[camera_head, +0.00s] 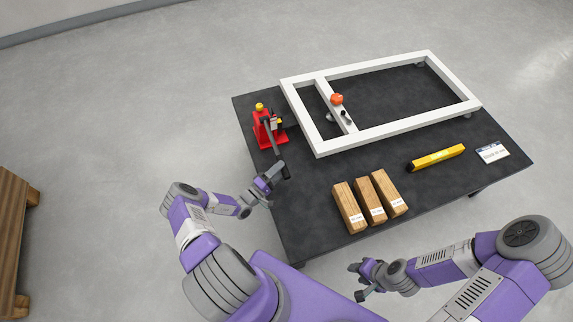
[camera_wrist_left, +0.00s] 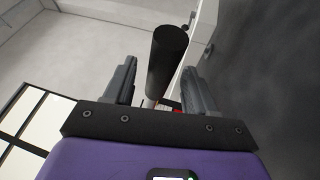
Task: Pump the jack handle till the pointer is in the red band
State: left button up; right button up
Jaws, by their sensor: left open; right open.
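The red jack (camera_head: 265,132) with a yellow top stands at the left end of the dark table. Its handle (camera_head: 277,150) slants down toward me and ends in a black grip, which shows large in the left wrist view (camera_wrist_left: 168,55). My left gripper (camera_head: 277,179) is open at the grip end; in the wrist view the grip appears between its two fingers, and I cannot tell whether they touch it. My right gripper (camera_head: 358,280) is open and empty, in front of the table's near edge. The pointer and red band are too small to make out.
A white frame (camera_head: 375,68) with an orange part (camera_head: 337,99) on its crossbar lies behind and right of the jack. Several wooden blocks (camera_head: 371,200), a yellow bar (camera_head: 437,158) and a white card (camera_head: 492,152) lie on the table (camera_head: 313,230).

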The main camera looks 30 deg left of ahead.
pick_arm(q)
jog(key=x, duration=0.3)
jog(key=shift+w+d+r+b, duration=0.1)
jog(key=shift+w+d+b, duration=0.05)
jog(key=shift+w+b, duration=0.2)
grip_shut()
